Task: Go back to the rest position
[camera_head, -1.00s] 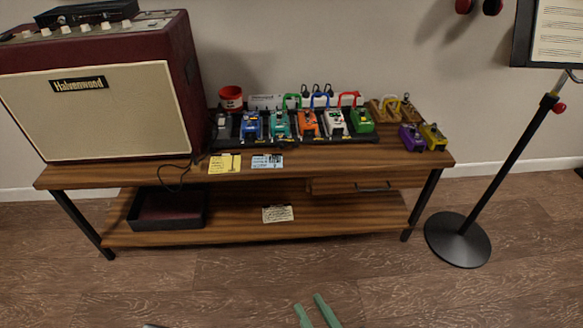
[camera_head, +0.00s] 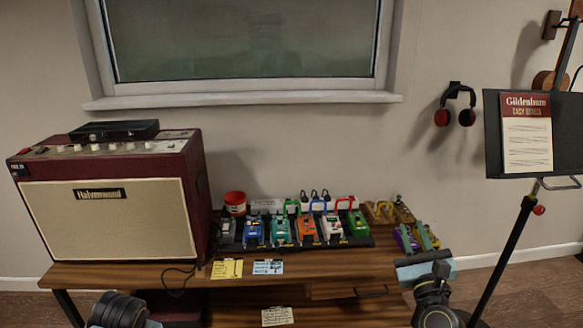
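My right gripper (camera_head: 416,228) is at the lower right of the head view, with its two green fingers pointing up and away and a gap between them. It looks open, with nothing seen held. Its fingers overlap the purple pedal (camera_head: 402,240) and yellow pedal (camera_head: 424,238) in the picture and partly cover them; I cannot tell whether they touch. Part of my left arm shows at the bottom left edge, and the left gripper is out of view.
The wooden bench (camera_head: 350,262) carries an amplifier (camera_head: 105,220), a red-lidded jar (camera_head: 235,203) and a pedalboard (camera_head: 352,241) with several pedals. A music stand (camera_head: 497,255) is on the right. Headphones (camera_head: 456,104) hang on the wall below and right of the window (camera_head: 240,40).

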